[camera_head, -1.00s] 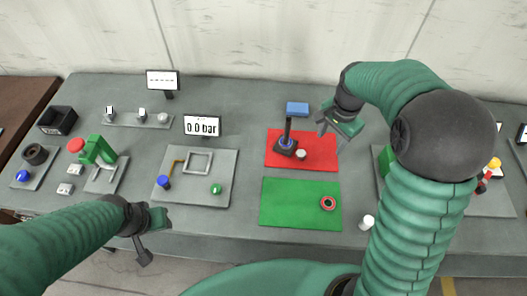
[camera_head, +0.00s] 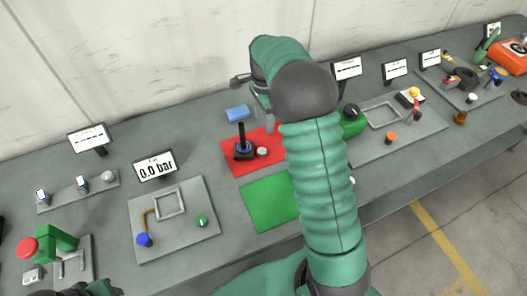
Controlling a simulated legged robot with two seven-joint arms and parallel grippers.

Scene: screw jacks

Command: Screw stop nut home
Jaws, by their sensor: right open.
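A screw jack (camera_head: 243,150) with a dark base and an upright dark screw stands on the red mat (camera_head: 236,167). Blue shows around the lower part of its screw. A small pale round piece (camera_head: 262,152) sits on the red mat, right beside the jack base. The green mat (camera_head: 268,204) lies in front, partly covered by my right arm. I cannot see the red ring on it from here. My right gripper (camera_head: 254,102) is open above the blue block, behind the jack, and appears empty. Only a dark bit of my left gripper (camera_head: 95,289) shows at the bottom left edge.
A blue block (camera_head: 237,112) lies behind the red mat. A board with a grey frame (camera_head: 379,115) is right of my arm. Several small signs line the table's back.

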